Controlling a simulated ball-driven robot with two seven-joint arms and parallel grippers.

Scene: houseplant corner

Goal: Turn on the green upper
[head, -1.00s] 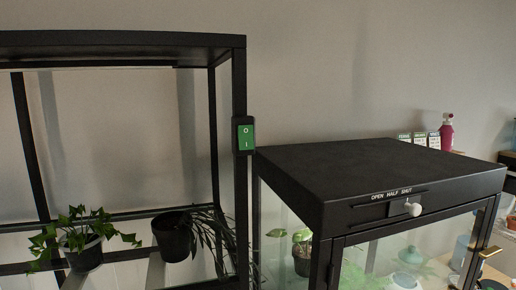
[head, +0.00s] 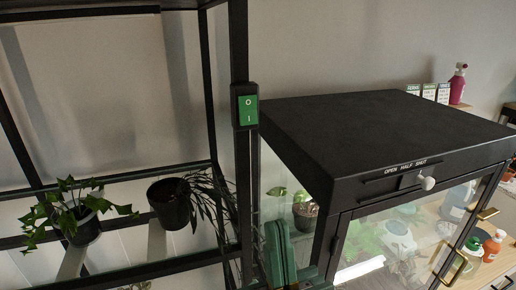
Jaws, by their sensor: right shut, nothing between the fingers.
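The green upper switch (head: 248,111) is a rocker in a black housing on the front post of the shelf frame. It has a white "O" at the top and an "I" at the bottom. I cannot tell which half is pressed in. My right gripper (head: 279,225) shows green at the bottom middle, below and a little right of the switch, apart from it. Its fingers are closed together with nothing between them. My left gripper is out of view.
The black-framed shelf (head: 236,45) holds two potted plants, a leafy one (head: 85,228) and a dark pot (head: 170,204). A glass cabinet (head: 390,130) with a slider knob (head: 427,183) stands close on the right. A pink spray bottle (head: 457,84) stands behind it.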

